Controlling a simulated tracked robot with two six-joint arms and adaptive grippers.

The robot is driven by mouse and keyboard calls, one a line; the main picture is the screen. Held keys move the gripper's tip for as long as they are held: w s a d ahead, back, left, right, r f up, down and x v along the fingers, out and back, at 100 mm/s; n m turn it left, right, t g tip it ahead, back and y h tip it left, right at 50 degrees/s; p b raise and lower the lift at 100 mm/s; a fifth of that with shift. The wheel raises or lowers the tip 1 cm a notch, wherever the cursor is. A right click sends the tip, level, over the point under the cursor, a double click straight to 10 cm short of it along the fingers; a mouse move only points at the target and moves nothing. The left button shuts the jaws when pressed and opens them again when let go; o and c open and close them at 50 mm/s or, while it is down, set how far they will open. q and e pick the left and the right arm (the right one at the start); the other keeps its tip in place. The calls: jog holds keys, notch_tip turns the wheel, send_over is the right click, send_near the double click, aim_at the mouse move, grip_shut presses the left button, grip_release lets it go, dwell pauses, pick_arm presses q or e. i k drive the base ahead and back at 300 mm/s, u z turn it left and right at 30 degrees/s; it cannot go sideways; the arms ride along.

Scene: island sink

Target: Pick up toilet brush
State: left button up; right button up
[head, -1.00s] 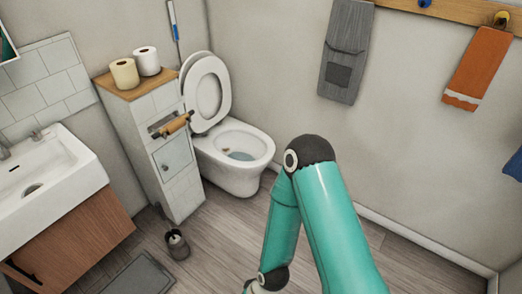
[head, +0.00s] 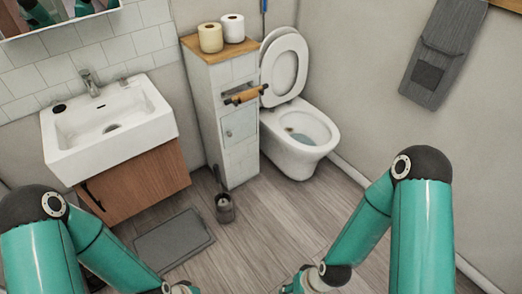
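The toilet brush (head: 218,180) stands in a small dark holder (head: 225,208) on the wooden floor, at the foot of the tiled cabinet and beside the grey mat. Its thin dark handle points up and leans slightly left. The brush head is hidden or too small to make out. My left and right arms reach in from the bottom corners, and their wrists run down to the bottom edge of the head view. The fingers of both grippers are out of the frame. Both arms are apart from the brush, on the near side of it.
The tiled cabinet (head: 240,125) stands behind the brush, with two paper rolls on top. The toilet (head: 300,135) is to the right, lid up. The sink (head: 110,125) and its wooden cabinet (head: 135,185) are left. A grey mat (head: 173,240) lies nearby. Floor right of the brush is clear.

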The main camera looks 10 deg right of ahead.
aim_at(223, 201)
jog(key=z, duration=0.2)
jog(key=i, duration=0.5)
jog(key=z, duration=0.6)
jog(key=i, duration=1.25)
jog(key=u, duration=0.7)
